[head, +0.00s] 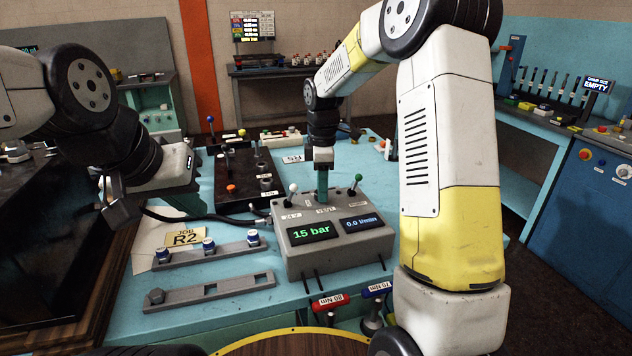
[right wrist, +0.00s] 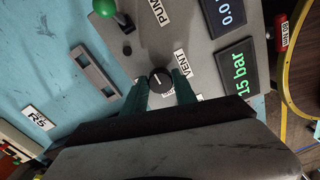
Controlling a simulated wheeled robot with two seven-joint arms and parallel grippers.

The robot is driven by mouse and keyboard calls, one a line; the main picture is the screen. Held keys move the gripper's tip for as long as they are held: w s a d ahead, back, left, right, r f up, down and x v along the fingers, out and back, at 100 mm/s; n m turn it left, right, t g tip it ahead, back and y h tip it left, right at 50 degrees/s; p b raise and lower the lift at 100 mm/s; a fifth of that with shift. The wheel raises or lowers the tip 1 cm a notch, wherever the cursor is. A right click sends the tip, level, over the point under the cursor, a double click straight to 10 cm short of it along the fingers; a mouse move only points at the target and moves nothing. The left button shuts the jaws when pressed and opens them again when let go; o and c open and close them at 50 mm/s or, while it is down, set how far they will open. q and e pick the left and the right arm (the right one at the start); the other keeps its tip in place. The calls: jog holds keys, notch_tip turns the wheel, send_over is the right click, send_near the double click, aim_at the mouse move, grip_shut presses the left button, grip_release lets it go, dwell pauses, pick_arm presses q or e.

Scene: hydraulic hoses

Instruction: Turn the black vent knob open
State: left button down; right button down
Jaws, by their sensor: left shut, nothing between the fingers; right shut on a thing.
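The black vent knob (right wrist: 160,79) is a small round knob with a white line, beside the VENT label (right wrist: 181,63) in the right wrist view. It sits on top of the grey control box (head: 335,258), whose displays read 15 bar and 0.0. My right gripper (head: 322,198) points down onto the box top. In the right wrist view its green fingers (right wrist: 163,86) are shut on the knob, one on each side. The knob is hidden by the gripper in the head view. My left gripper (head: 116,208) is shut and empty at the left, away from the box.
A white-knobbed lever (head: 293,189) and a green-knobbed lever (head: 356,180) stand on the box either side of my right gripper. A rack with blue-capped fittings (head: 208,250) and a slotted grey bar (head: 210,291) lie left of the box. A black manifold (head: 237,180) stands behind.

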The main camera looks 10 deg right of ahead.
jog(key=shift+m, duration=0.3)
jog(key=m, duration=0.3)
jog(key=shift+m, duration=0.3)
jog(key=m, duration=0.4)
jog(key=shift+a+m, duration=0.1)
jog(key=shift+m, duration=0.2)
jog(key=m, duration=0.4)
jog(key=shift+s+r+m, duration=0.1)
jog(key=shift+m, duration=0.2)
jog(key=shift+a+m, duration=0.1)
jog(key=shift+m, duration=2.1)
jog(key=c, duration=1)
grip_release()
